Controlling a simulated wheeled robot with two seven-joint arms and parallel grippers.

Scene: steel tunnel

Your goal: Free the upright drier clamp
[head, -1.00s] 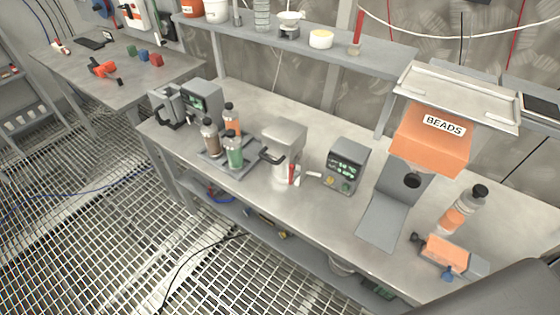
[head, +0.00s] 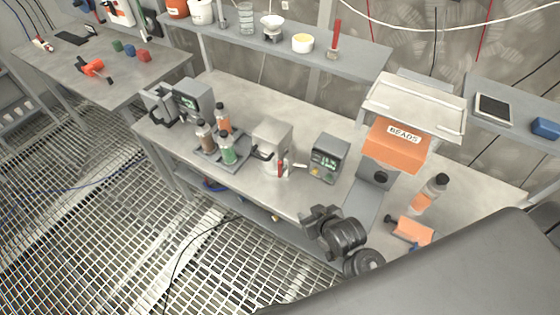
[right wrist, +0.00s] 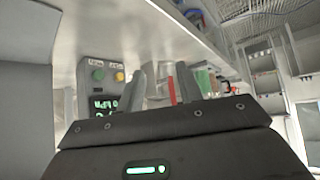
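A silver upright machine (head: 272,138) with a black handle stands mid-bench in the head view. A red lever (head: 280,168) hangs at its front; I cannot tell for certain whether this is the drier clamp. In the right wrist view a red upright bar (right wrist: 171,89) shows between my finger tips, farther off. My right gripper (head: 308,217) is over the bench's front edge, to the right of the machine and apart from it. The wrist view shows its two fingers (right wrist: 161,82) spread, with nothing held between them. My left gripper is not in view.
A control box (head: 329,158) with a green display stands right of the machine. A bottle tray (head: 222,153) is left. The orange BEADS hopper (head: 398,150), a bottle (head: 428,194) and an orange-and-grey tool (head: 411,231) are at right. A shelf (head: 350,59) runs behind.

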